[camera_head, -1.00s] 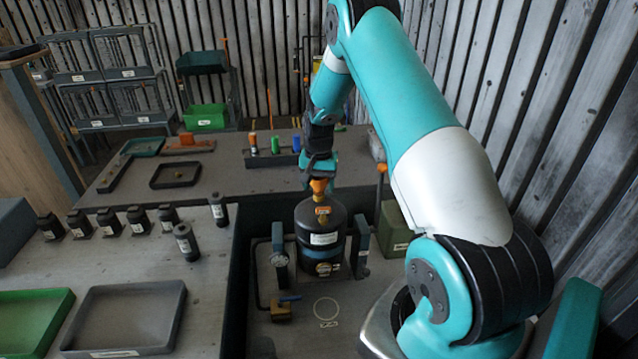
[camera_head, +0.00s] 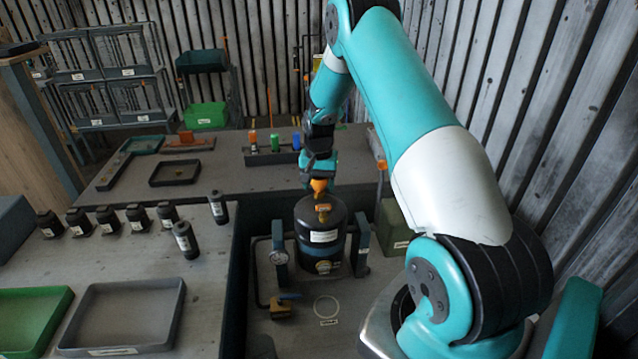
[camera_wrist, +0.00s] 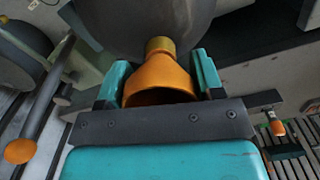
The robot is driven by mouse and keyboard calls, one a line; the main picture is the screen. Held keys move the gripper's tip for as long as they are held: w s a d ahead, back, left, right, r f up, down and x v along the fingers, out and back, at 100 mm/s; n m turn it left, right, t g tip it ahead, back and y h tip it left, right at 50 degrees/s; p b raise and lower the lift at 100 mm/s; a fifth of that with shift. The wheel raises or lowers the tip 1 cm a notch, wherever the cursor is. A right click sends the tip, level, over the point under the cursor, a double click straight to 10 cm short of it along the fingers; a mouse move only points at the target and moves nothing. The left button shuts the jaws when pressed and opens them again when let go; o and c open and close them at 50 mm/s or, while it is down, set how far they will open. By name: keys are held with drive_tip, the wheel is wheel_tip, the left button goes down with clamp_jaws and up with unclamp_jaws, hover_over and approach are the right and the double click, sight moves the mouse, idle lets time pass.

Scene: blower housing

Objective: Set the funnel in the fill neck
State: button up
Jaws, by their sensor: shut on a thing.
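The orange funnel (camera_head: 319,186) is upright over the black tank (camera_head: 310,222), its spout pointing down at the brass-coloured fill neck (camera_head: 323,208) on top. My gripper (camera_head: 319,177) is shut on the funnel from above. In the wrist view, the funnel (camera_wrist: 160,75) sits between the two teal fingers. Its narrow end lines up with the brass collar of the neck (camera_wrist: 159,45), against the dark tank (camera_wrist: 150,18). The spout tip is hidden, so I cannot tell whether it is inside the neck or just above it.
A green box (camera_head: 394,228) stands to the right. Black bottles (camera_head: 186,240) and trays (camera_head: 125,315) are on the left bench.

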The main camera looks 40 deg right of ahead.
drive_tip(key=o, duration=1)
drive_tip(key=shift+r, duration=0.1)
drive_tip(key=shift+r+p, duration=2.25)
drive_tip(key=shift+r, duration=1.2)
